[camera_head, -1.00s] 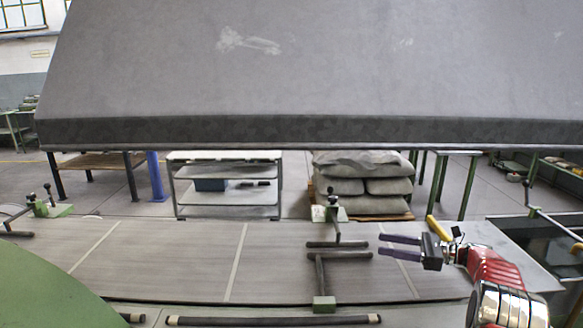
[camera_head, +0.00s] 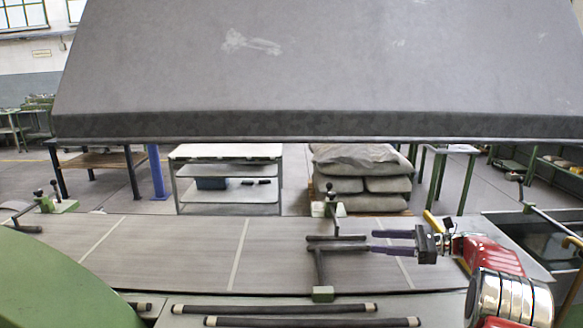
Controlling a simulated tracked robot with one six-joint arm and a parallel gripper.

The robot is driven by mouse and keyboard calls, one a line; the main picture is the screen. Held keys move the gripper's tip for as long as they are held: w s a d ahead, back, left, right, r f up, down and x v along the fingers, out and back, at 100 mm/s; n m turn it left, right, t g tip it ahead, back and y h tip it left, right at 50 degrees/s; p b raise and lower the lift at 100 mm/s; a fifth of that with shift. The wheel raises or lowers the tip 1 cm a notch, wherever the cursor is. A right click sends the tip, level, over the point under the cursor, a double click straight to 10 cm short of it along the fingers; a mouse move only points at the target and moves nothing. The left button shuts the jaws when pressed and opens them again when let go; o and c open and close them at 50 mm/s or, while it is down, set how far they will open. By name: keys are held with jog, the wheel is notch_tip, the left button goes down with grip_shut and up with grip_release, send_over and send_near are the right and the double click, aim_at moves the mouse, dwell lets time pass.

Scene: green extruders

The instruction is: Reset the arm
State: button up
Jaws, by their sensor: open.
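My gripper (camera_head: 393,242) is at the right of the head view, at the end of my red and chrome arm. Its two purple fingers are apart and point left, with nothing between them. I cannot tell whether the fingers touch the bracket.
A large grey hood (camera_head: 310,70) spans the top of the view. A green curved machine part (camera_head: 60,285) fills the lower left. Dark bars (camera_head: 275,309) lie in front. Behind stand a shelf cart (camera_head: 228,180) and stacked grey sacks (camera_head: 360,175).

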jog(key=s+a+r+n+g+h, duration=0.1)
jog(key=s+a+r+n+h, duration=0.3)
jog(key=s+a, duration=0.4)
jog(key=s+a+r+n+g+h, duration=0.2)
jog(key=s+a+r+n+h, duration=0.3)
jog(key=s, duration=0.5)
jog(key=s+f+n+t+h, duration=0.1)
jog(key=s+n, duration=0.3)
jog(key=s, duration=0.4)
jog(key=s+d+f+n+t+h, duration=0.1)
jog(key=s+f+n+h, duration=0.1)
jog(key=s, duration=0.7)
jog(key=s+f+n+t+h, duration=0.2)
jog(key=s+n+h, duration=0.2)
jog(key=s, duration=0.4)
jog(key=shift+s+d+f+n, duration=0.15)
jog(key=shift+s+d+n, duration=0.25)
jog(key=shift+n, duration=0.4)
